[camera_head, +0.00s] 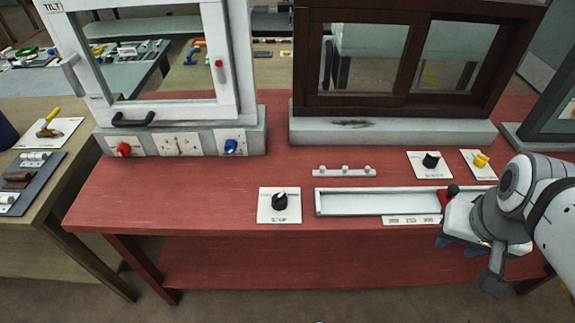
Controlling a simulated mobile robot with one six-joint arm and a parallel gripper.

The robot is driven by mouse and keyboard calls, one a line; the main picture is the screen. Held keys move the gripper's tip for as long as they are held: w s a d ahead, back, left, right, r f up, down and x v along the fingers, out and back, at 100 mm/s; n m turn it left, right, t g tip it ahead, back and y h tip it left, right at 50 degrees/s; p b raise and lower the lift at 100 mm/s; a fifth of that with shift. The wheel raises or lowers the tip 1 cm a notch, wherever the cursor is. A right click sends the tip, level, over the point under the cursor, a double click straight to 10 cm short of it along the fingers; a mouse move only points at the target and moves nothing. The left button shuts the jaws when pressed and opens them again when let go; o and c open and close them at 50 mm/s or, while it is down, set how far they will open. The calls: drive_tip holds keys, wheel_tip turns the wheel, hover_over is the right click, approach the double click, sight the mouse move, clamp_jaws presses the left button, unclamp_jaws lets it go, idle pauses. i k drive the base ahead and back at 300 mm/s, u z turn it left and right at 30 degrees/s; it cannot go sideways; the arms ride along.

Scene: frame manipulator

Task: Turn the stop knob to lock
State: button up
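A black knob (280,201) sits on a square white plate (264,208) near the front edge of the red table, left of the long tray. The small print under it looks like "STOP", but it is blurred. A second black knob (431,160) is on another labelled plate farther back on the right; its print is unreadable. My gripper (468,258) is at the lower right, over the table's front edge, far to the right of the front black knob and not touching it. Its fingers are partly hidden, and whether they are open is unclear.
A white tray (350,211) with a red-and-black piece (447,194) at its right end lies left of my gripper. A yellow knob (481,160) is behind my arm. A white window frame (235,80) and brown window (300,70) stand behind. The table's left front is clear.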

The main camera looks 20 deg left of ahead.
sight(279, 201)
drive_tip(key=u, duration=0.25)
drive_tip(key=k, duration=0.8)
drive_tip(key=u, duration=0.5)
drive_tip(key=i, duration=0.95)
drive_tip(key=u, duration=1.05)
drive_tip(key=k, duration=0.55)
drive_tip(key=z, duration=0.4)
drive_tip(key=i, duration=0.5)
drive_tip(key=z, duration=0.05)
